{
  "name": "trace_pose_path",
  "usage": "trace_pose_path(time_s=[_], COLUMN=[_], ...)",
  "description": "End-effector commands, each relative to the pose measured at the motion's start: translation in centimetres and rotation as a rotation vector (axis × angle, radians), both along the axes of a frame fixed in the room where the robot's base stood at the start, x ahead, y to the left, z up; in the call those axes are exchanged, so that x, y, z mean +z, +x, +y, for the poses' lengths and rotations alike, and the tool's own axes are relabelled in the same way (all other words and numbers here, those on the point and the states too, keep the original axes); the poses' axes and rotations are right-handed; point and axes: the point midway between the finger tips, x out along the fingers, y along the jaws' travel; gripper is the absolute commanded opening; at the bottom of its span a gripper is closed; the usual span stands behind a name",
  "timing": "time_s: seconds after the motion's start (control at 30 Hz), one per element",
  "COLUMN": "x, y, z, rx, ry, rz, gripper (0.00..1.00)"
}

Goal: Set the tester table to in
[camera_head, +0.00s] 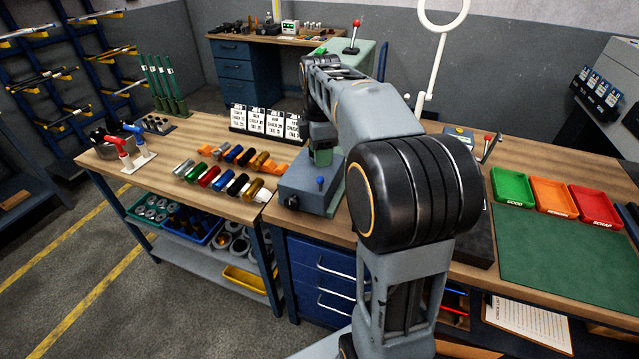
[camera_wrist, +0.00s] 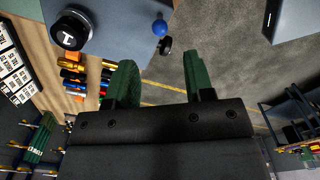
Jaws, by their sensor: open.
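A grey-blue device (camera_head: 300,182), which looks like the tester, stands on the wooden bench below my arm. A small blue ball knob (camera_head: 320,181) shows on it. My arm hides part of the device in the head view, so the table's setting cannot be told.
A row of coloured cylindrical parts (camera_head: 225,172) lies left of the device, with white label cards (camera_head: 265,122) behind. Green, orange and red trays (camera_head: 554,196) and a green mat (camera_head: 560,250) lie on the right bench. A lever with a red grip (camera_head: 490,146) stands behind my arm.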

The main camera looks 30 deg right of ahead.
Motion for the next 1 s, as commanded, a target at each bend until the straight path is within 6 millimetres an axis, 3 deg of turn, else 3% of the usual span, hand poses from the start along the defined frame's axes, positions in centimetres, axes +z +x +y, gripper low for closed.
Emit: trace_pose_path(time_s=[0.2, 0.5, 0.7, 1.0], x=[-4.4, -8.7, -10.0, -10.3], y=[-0.1, 0.0, 0.0, 0.0], z=[0.0, 0.0, 0.0, 0.0], rx=[-0.002, -0.002, -0.002, -0.002], ry=[0.001, 0.0, 0.0, 0.0], rz=[0.003, 0.001, 0.0, -0.001], gripper=[0.48, 0.48, 0.48, 0.48])
